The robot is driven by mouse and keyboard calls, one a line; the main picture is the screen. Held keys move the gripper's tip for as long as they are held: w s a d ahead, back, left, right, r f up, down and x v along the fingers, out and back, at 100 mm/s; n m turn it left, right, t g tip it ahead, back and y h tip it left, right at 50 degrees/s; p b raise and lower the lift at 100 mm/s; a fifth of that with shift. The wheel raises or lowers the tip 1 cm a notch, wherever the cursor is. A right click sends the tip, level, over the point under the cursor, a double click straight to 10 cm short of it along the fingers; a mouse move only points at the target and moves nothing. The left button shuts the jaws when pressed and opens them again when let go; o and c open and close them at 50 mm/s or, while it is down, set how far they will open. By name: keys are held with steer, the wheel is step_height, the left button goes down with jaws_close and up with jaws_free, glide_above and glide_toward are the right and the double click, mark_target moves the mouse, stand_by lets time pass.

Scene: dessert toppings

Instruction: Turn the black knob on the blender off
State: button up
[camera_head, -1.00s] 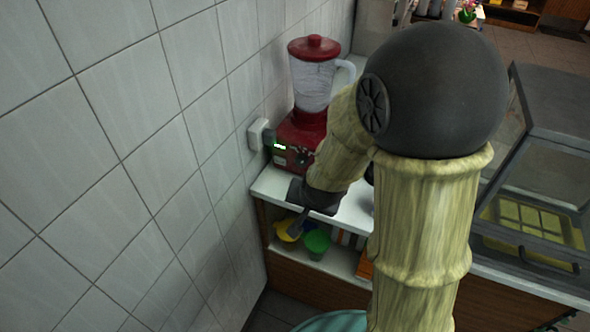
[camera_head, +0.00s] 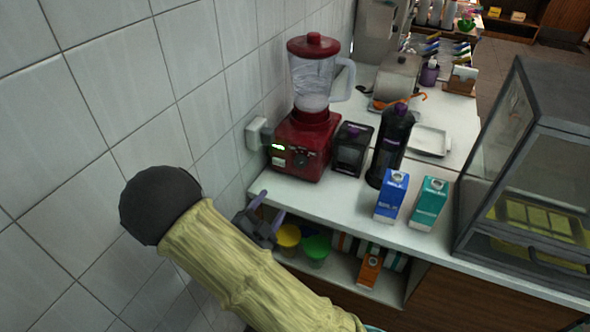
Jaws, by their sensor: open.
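A red blender (camera_head: 306,140) with a clear jar and red lid stands on the white counter against the tiled wall. Its black knob (camera_head: 299,160) is on the front of the base, beside a small lit green display (camera_head: 278,147). My gripper (camera_head: 272,203) is open and empty, in front of and below the blender base, near the counter's front edge. Its fingers point up and are apart from the knob. Nothing covers the knob. Its exact turn position is too small to tell.
A black container (camera_head: 351,149), a dark bottle (camera_head: 391,145), a blue carton (camera_head: 391,196) and a teal carton (camera_head: 429,204) stand right of the blender. A glass display case (camera_head: 530,170) is at the right. Yellow (camera_head: 288,236) and green (camera_head: 317,246) cups sit on the shelf below.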

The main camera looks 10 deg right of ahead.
mark_target(299, 164)
steer(key=shift+w, duration=0.1)
steer(key=p+x, duration=0.3)
steer(key=x, duration=1.4)
steer(key=shift+w+d, duration=0.1)
steer(key=shift+d, duration=0.1)
steer(key=c, duration=1)
